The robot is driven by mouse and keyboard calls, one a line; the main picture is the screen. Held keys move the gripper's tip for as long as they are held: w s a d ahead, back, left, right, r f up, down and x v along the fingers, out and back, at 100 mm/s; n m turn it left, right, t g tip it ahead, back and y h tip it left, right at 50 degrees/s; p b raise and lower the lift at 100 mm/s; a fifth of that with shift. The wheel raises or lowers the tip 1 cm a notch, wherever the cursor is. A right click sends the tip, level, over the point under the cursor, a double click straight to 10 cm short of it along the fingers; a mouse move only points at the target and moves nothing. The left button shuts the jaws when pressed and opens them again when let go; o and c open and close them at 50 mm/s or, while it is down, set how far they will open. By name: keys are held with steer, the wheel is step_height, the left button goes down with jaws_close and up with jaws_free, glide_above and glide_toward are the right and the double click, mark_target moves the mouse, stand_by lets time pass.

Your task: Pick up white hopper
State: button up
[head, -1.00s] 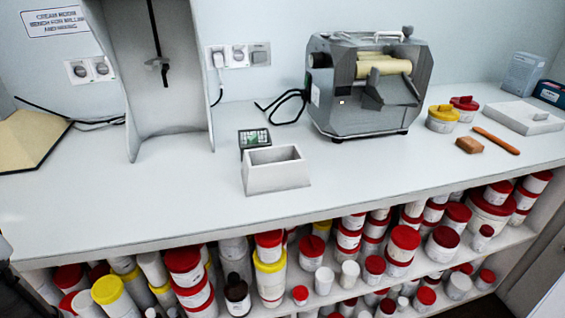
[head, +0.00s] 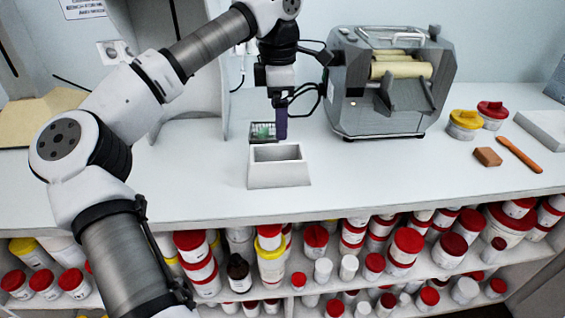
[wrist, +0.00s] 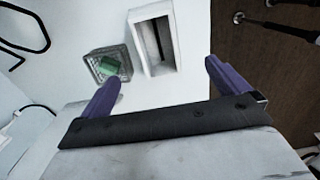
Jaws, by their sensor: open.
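The white hopper (head: 279,172) is a rectangular open-topped box standing upright on the bench near its front edge. Its dark hollow shows from above, and in the wrist view the hopper (wrist: 166,62) lies beyond and between my two purple fingertips. My gripper (head: 281,120) points down above and just behind the hopper, apart from it. In the wrist view my gripper (wrist: 160,82) is open and empty, its fingers spread wide. In the head view the fingers overlap, so their spacing does not show there.
A small glass dish with something green (wrist: 107,66) stands close beside the hopper. The grey roller mill (head: 390,85) stands to the right. Yellow-lidded (head: 465,124) and red-lidded (head: 492,114) tubs, a brown block (head: 487,157) and an orange tool (head: 518,154) lie farther right. Jars fill the shelves below.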

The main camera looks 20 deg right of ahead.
steer(key=p, duration=0.1)
glide_toward(278, 159)
steer(key=s+f, duration=0.1)
steer(key=s+a+f, duration=0.1)
steer(key=s, duration=0.1)
steer(key=shift+f, duration=0.2)
steer(key=shift+w+f+p, duration=0.15)
steer(key=shift+f+p, duration=0.85)
steer(key=shift+f, duration=1.75)
steer(key=c, duration=1.1)
steer(key=shift+r, duration=0.1)
